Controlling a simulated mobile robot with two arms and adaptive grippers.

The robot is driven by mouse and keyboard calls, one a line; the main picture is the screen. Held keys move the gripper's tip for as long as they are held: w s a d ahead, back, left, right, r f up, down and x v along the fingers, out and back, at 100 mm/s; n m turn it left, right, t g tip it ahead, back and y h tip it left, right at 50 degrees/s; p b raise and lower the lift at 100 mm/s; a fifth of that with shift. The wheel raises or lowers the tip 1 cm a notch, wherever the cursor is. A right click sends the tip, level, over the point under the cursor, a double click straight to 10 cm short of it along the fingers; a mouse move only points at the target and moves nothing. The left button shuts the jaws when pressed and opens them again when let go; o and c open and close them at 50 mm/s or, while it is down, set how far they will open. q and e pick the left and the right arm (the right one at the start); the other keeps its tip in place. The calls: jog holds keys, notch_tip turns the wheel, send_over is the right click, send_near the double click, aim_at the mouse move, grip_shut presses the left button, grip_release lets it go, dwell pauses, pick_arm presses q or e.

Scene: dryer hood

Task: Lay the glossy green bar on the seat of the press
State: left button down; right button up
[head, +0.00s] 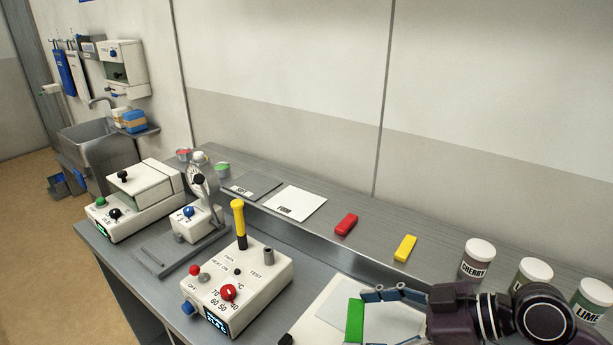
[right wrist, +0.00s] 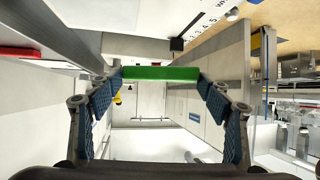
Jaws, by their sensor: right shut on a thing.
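The glossy green bar (head: 355,322) is at the bottom of the head view, above a pale sheet on the bench. My right gripper (head: 358,316) reaches in from the right and is shut on it. In the right wrist view the bar (right wrist: 160,73) lies crosswise between both blue-padded fingertips. A press-like device with a round gauge, lever and blue knob (head: 199,212) stands at the left of the bench, well away from the bar. A flat grey plate (head: 157,256) lies at its front; I cannot tell if this is its seat. My left gripper is out of view.
A white control box with a yellow handle (head: 237,288) stands between the bar and the press. A cream machine (head: 135,205) is left of the press. Red (head: 346,223) and yellow (head: 405,248) bars lie on the rear shelf, with labelled jars (head: 477,260) at right.

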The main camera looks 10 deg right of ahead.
jog(key=w+d+r+m+t+h, duration=0.1)
jog(key=w+d+r, duration=0.1)
jog(key=w+d, duration=0.35)
jog(key=w+d+r+m+t+h, duration=0.1)
jog(key=w+d+r, duration=0.15)
jog(key=w, duration=0.65)
notch_tip(320, 180, up, 11)
jog(key=m+t+h, duration=0.1)
jog(key=m+h, duration=0.1)
jog(key=m, duration=0.1)
send_over(380, 241)
jog(key=shift+f, duration=0.25)
notch_tip(380, 241, down, 19)
jog(key=p, duration=0.3)
jog(key=shift+f+p, duration=0.1)
jog(key=shift+p, duration=0.2)
jog(key=shift+f, duration=0.2)
